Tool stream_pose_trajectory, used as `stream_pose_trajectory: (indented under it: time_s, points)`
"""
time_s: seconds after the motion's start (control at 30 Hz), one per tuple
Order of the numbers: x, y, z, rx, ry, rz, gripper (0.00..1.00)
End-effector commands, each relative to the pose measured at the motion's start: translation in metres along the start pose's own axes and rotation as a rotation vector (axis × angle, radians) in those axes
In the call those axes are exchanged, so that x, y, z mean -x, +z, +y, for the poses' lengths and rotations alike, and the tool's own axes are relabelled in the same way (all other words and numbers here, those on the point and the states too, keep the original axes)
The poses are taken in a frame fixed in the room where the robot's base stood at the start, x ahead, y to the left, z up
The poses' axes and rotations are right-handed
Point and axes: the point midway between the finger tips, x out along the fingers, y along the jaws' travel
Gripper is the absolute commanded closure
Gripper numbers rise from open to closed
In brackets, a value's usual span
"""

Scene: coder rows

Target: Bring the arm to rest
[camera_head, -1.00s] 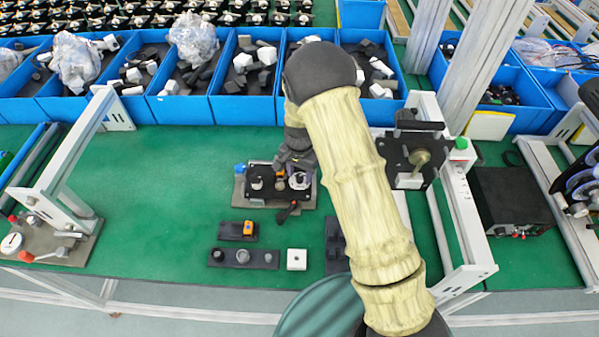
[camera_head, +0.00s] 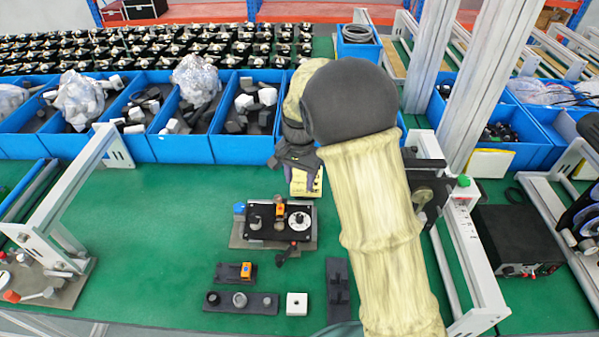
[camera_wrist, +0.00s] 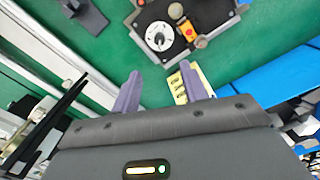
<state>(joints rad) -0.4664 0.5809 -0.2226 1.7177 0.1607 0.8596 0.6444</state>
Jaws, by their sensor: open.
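My arm is mostly pale yellow with a dark round joint and reaches across the right of centre in the head view. My gripper (camera_head: 303,163) is above the green bench, just behind the black fixture (camera_head: 262,234) and in front of the blue bins. In the wrist view, its two purple fingers (camera_wrist: 160,72) stand apart with nothing held between them. A pale yellow piece (camera_wrist: 201,83) shows behind one finger there. The fixture, with a white dial (camera_wrist: 159,36) and an orange part (camera_wrist: 176,11), lies beyond the fingertips.
Blue bins (camera_head: 183,149) of grey and white parts line the bench's back. A dark strip (camera_head: 262,302), white block (camera_head: 297,304) and small orange-topped part (camera_head: 246,271) lie in front. White frames (camera_head: 75,185) stand at the sides. Green bench (camera_head: 150,215) left of the fixture is clear.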

Motion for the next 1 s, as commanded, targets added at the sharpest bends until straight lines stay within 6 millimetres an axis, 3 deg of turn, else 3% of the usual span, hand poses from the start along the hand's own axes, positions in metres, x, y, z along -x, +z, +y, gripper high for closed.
stream_pose_trajectory:
  time_s: [0.2,0.77,0.87,1.0]
  points:
    - [0.025,0.0,0.0,0.0,-0.001,0.0,0.56]
    - [0.026,0.0,0.002,0.002,-0.001,0.0,0.56]
    - [0.028,0.0,0.014,0.014,-0.009,0.006,0.56]
    - [0.031,0.004,0.052,0.068,-0.032,0.027,0.56]
